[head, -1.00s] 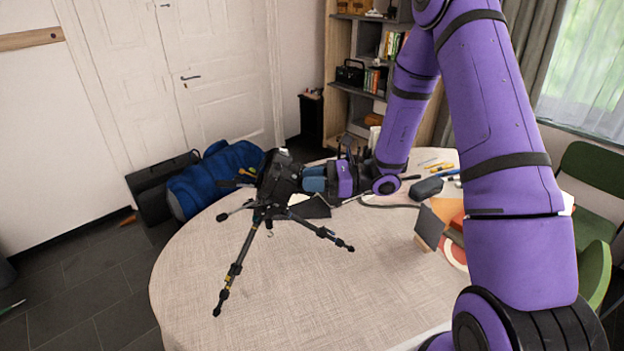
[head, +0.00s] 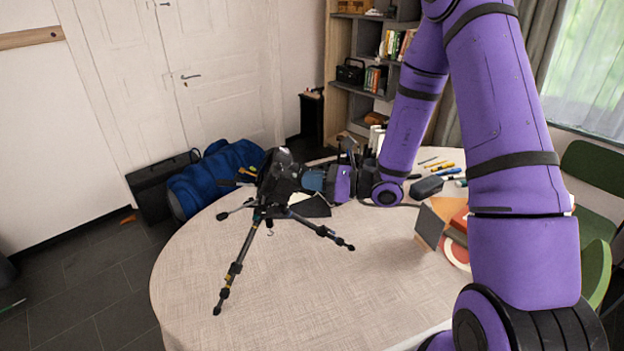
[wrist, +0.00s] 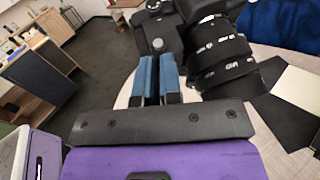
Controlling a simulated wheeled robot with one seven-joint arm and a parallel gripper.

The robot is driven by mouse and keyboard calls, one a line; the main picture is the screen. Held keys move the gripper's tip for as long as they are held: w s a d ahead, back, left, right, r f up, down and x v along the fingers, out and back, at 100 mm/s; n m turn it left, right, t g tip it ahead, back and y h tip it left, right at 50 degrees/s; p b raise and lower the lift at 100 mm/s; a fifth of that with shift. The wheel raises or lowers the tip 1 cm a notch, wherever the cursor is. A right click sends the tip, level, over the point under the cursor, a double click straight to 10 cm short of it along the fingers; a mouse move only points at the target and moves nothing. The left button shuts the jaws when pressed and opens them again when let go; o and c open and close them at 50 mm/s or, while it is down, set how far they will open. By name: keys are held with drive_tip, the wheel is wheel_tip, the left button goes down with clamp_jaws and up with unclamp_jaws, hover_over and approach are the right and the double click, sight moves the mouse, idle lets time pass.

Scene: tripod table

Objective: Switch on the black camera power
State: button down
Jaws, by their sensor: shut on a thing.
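The black camera (head: 278,172) sits on a black tripod (head: 236,268) that stands with spread legs on the round table (head: 300,308). In the wrist view the camera body (wrist: 160,35) is at the top, with its ribbed lens (wrist: 222,55) pointing right and down. My gripper (head: 310,180) is at the right side of the camera in the head view. In the wrist view its two blue fingers (wrist: 157,76) are close together, with their tips against the camera body. The power switch cannot be made out, and the fingertips partly hide the contact.
A dark case (head: 426,187), pens and a standing dark panel (head: 429,227) are on the table's right. The table's front is clear. A blue bag (head: 208,178) lies on the floor behind.

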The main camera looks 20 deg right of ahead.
drive_tip(key=c, duration=1.3)
unclamp_jaws()
drive_tip(key=shift+d, duration=0.1)
drive_tip(key=v, duration=1)
drive_tip(key=shift+s+d, duration=0.2)
